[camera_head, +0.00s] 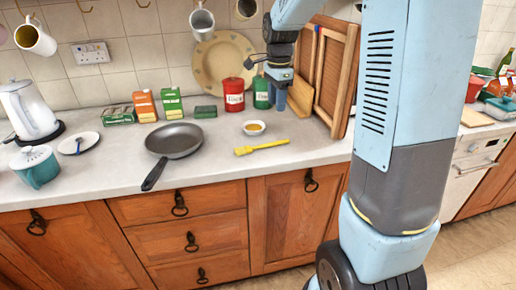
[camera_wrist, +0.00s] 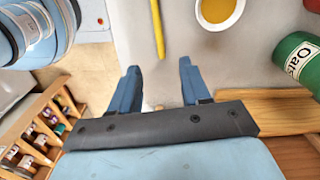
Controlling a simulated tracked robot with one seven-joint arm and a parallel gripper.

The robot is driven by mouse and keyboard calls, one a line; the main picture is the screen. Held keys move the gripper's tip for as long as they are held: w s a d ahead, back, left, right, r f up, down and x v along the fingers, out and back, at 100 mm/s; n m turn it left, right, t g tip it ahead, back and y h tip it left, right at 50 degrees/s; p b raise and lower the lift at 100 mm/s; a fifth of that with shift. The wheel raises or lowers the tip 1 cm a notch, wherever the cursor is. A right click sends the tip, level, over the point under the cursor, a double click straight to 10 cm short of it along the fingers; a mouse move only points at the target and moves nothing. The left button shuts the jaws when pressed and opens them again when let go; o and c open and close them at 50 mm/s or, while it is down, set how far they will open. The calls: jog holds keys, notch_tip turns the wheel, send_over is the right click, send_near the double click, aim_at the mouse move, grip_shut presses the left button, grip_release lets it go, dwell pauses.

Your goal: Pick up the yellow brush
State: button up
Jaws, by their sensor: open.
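The yellow brush (camera_head: 262,147) lies flat on the pale worktop, in front of a small white bowl. In the wrist view a narrow yellow length of the brush (camera_wrist: 158,28) runs out of the top edge, so the rest of it is cut off. My gripper (camera_head: 280,100) is above the worktop near the back, beyond the brush and to its right. In the wrist view the two blue fingers of my gripper (camera_wrist: 159,85) stand apart with nothing between them. The brush is ahead of the fingertips, roughly in line with the gap.
The small bowl (camera_head: 253,128) of yellow-orange contents is close behind the brush. A dark frying pan (camera_head: 174,140) lies left of the brush. The worktop in front of the brush is clear.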

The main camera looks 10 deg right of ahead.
jog(key=f, duration=0.1)
send_over(274, 142)
jog(key=f, duration=0.7)
jog(key=shift+w+d+f, duration=0.15)
jog(key=shift+w+f, duration=0.2)
jog(key=shift+s+f, duration=0.2)
jog(key=shift+f, duration=1.3)
jog(key=shift+s+f, duration=0.15)
jog(key=shift+f, duration=1.3)
grip_shut()
